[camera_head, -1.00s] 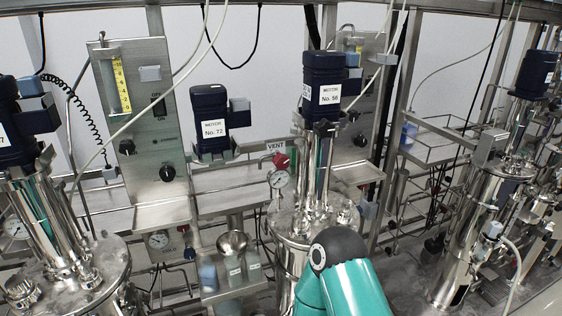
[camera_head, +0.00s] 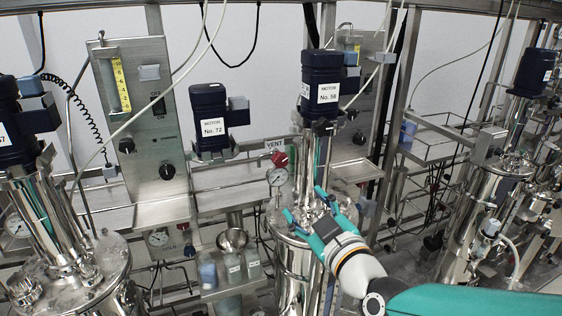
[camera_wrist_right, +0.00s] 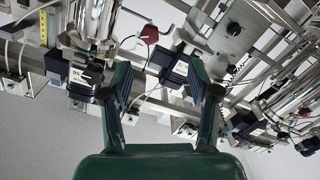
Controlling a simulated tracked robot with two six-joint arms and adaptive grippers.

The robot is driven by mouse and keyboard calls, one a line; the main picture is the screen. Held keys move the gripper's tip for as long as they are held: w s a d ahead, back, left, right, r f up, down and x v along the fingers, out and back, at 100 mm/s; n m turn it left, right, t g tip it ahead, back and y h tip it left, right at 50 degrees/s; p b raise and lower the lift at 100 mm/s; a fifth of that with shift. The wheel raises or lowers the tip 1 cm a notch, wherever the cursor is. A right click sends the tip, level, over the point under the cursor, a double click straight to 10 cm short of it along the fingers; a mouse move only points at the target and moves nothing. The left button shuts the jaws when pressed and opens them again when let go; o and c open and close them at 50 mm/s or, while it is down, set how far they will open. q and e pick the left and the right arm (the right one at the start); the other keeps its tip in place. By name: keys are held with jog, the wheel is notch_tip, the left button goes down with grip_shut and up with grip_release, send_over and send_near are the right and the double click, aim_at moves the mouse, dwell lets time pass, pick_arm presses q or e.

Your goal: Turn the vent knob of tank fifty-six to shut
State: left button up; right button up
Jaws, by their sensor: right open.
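The red vent knob (camera_head: 280,159) stands beside the white VENT label (camera_head: 275,145), just left of the column of the steel tank (camera_head: 294,262) under the motor labelled No. 56 (camera_head: 327,94). My right gripper (camera_head: 305,203) is over the tank's lid, below and right of the knob, with its two fingers spread and empty. In the right wrist view the red knob (camera_wrist_right: 149,34) shows beyond the open fingers (camera_wrist_right: 158,68), roughly between them and apart from them. The knob's exact setting is too small to read. My left gripper is not in view.
A round gauge (camera_head: 277,177) sits right below the knob. The motor labelled No. 72 (camera_head: 211,118) and a steel panel with black knobs (camera_head: 140,130) stand to the left. A steel funnel (camera_head: 232,240) and small bottles are left of the tank. Another tank (camera_head: 478,215) stands right.

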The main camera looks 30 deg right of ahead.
aim_at(282, 162)
jog(key=p+x, duration=0.1)
jog(key=x, duration=0.4)
jog(key=r+p+x, duration=0.1)
jog(key=x, duration=0.4)
jog(key=r+p+x, duration=0.1)
jog(key=p+x, duration=0.1)
jog(key=x, duration=0.4)
jog(key=shift+d, duration=0.45)
grip_shut()
